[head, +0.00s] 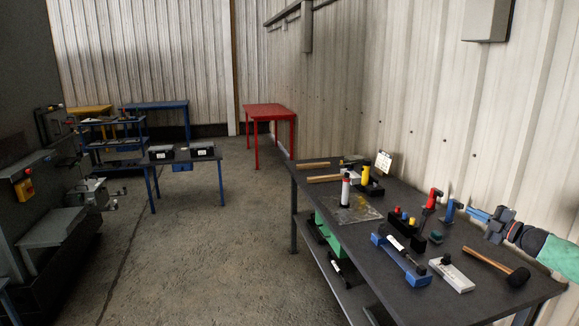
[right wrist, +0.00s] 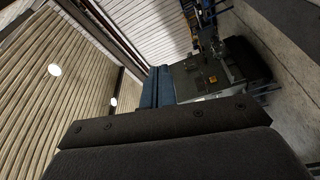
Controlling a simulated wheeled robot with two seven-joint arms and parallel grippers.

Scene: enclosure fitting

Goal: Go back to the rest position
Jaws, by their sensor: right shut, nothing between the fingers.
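My right gripper (head: 470,211) comes in from the right edge of the head view, above the far right part of the dark workbench (head: 340,200). Its blue fingers point left, towards the red and blue upright tools. In the right wrist view its two fingers (right wrist: 158,87) lie side by side, shut with nothing between them. My left gripper is in neither view.
On the bench are a hammer (head: 495,265), a blue tool (head: 401,259), a white block (head: 451,274), a red upright tool (head: 431,200) and a black rack (head: 406,231). The corrugated wall (head: 440,120) stands close behind. Open floor (head: 220,255) lies left.

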